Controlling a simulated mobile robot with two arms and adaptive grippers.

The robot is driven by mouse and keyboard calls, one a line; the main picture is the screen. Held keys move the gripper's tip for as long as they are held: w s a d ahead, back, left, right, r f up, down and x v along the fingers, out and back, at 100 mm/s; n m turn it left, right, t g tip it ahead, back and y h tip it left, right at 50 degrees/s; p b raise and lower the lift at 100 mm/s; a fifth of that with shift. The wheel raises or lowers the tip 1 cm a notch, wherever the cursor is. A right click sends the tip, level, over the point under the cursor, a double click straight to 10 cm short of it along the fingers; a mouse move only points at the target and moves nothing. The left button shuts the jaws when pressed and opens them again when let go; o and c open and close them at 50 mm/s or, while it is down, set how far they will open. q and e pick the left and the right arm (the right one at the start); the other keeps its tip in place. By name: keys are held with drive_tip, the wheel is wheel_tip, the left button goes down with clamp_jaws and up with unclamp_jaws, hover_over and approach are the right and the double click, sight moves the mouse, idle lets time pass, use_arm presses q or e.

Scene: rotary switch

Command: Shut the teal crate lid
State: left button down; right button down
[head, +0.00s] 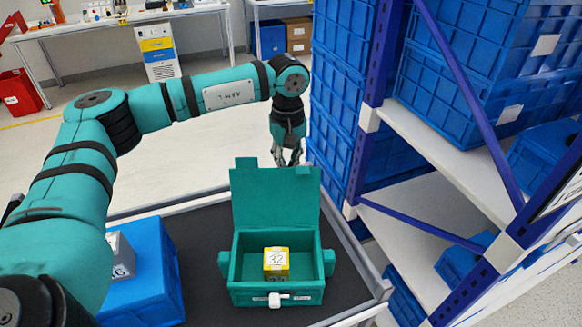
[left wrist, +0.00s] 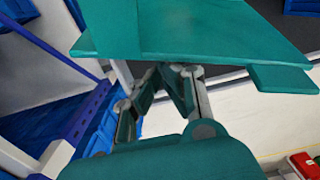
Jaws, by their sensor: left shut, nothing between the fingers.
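The teal crate (head: 277,297) stands on the dark cart top with its lid (head: 276,199) open, standing up at the crate's back edge. A yellow cube marked 32 (head: 276,262) lies inside the crate. My left gripper (head: 287,160) is behind the raised lid, near its top edge, pointing down; the lid partly hides the fingers. In the left wrist view the shut, empty fingers (left wrist: 166,72) are close to the lid (left wrist: 190,30); I cannot tell whether they touch it. My right gripper is in neither view.
A blue bin (head: 150,275) with a grey cube (head: 122,258) stands left of the crate on the cart (head: 215,300). A rack (head: 430,140) with blue crates rises close on the right. Bare cart top lies between the bin and the teal crate.

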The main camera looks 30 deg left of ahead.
use_arm(q)
drive_tip(key=shift+s+d+r, duration=0.7)
drive_tip(key=shift+s+d, duration=1.4)
drive_tip(key=shift+s, duration=1.75)
wheel_tip(320, 180, up, 6)
drive_tip(key=p, duration=0.2)
